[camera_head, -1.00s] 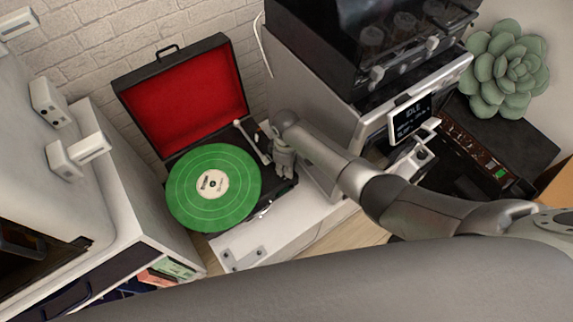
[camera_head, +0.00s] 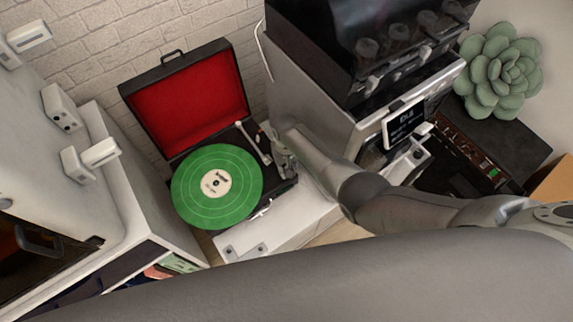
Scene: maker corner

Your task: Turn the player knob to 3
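The record player (camera_head: 190,105) is an open black case with a red-lined lid. A green record (camera_head: 220,203) with a white label lies on it. The pale tonearm (camera_head: 253,142) is to the right of the record. My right gripper (camera_head: 285,168) is at the player's right side, pointing down at its deck beside the tonearm. Its fingertips are small and partly hidden, so I cannot tell whether it is open or shut. I cannot make out the player knob; it may be behind the gripper. My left gripper is not in view.
A 3D printer (camera_head: 345,50) with a small screen (camera_head: 403,124) stands close right of my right gripper. A white cabinet (camera_head: 140,200) is at left. A succulent (camera_head: 500,70) and a dark device with a wooden front (camera_head: 470,150) are at right.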

